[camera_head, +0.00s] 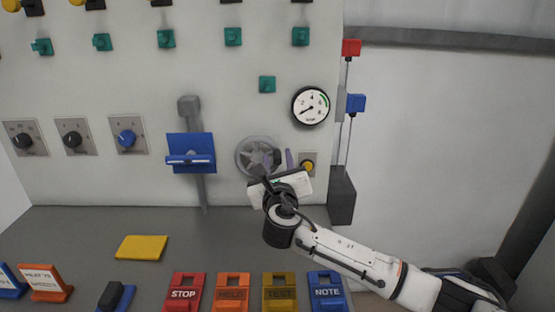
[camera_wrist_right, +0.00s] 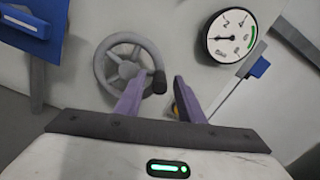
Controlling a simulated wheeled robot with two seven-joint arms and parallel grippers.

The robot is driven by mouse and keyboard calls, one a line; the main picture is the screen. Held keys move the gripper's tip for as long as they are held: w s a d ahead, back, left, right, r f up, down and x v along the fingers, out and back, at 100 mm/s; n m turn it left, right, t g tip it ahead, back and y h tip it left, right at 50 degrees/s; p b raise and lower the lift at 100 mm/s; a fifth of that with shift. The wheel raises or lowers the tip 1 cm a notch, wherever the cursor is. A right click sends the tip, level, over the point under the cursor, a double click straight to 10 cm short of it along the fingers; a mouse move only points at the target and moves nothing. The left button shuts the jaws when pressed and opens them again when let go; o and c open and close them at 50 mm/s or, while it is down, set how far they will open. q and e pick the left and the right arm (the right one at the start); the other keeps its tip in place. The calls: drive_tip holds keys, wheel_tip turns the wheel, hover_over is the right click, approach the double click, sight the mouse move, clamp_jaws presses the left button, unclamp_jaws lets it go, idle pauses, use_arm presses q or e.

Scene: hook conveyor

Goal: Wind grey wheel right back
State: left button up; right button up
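The grey wheel (camera_head: 257,155) is mounted on the white panel, below and left of a round gauge (camera_head: 310,106). In the right wrist view the wheel (camera_wrist_right: 125,70) shows its spokes and a dark handle knob (camera_wrist_right: 159,82) at its right side. My right gripper (camera_head: 283,159) is in front of the wheel's right side. In the right wrist view its two purple fingers (camera_wrist_right: 160,88) stand apart, with the knob beside or between the tips; I cannot tell whether they touch it. The gauge's needle (camera_wrist_right: 223,38) points to the left. My left gripper is not in view.
A yellow button (camera_head: 308,166) sits just right of my right gripper. A blue lever plate (camera_head: 191,153) is left of the wheel. Labelled blocks such as STOP (camera_head: 184,291) stand on the desk in front.

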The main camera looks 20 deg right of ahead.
drive_tip(key=shift+w+d, duration=0.15)
drive_tip(key=shift+w, duration=0.35)
clamp_jaws()
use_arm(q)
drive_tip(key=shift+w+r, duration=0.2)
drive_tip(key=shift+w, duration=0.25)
use_arm(e)
drive_tip(key=shift+f, duration=0.1)
